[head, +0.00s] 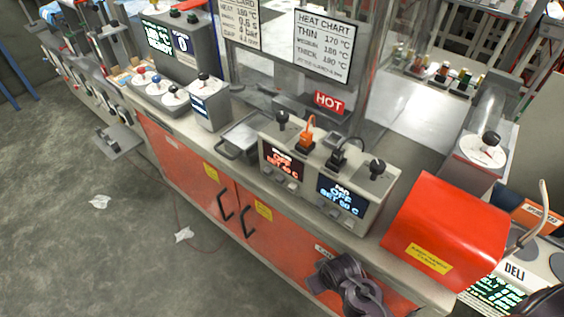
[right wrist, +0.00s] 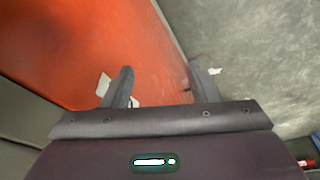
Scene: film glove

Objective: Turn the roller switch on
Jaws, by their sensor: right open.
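A control box (head: 333,178) stands on the counter at centre right. Its left display (head: 284,163) is orange and reads OFF; its right display (head: 341,196) is blue and reads OFF. I cannot clearly read which is labelled for the roller. On its top are an orange switch lever (head: 311,128) and black knobs, one at the left (head: 282,118) and one at the right (head: 377,167). My right gripper (head: 330,272) hangs low by the orange cabinet front, apart from the box. In the right wrist view its fingers (right wrist: 160,78) are spread and empty. My left gripper is not in view.
A red cover (head: 446,230) stands right of the control box. A metal tray (head: 240,135) and a small knob unit (head: 210,104) lie to its left. A HOT sign (head: 329,103) stands behind. Cabinet handles (head: 225,205) stick out in front. The floor at left is mostly clear.

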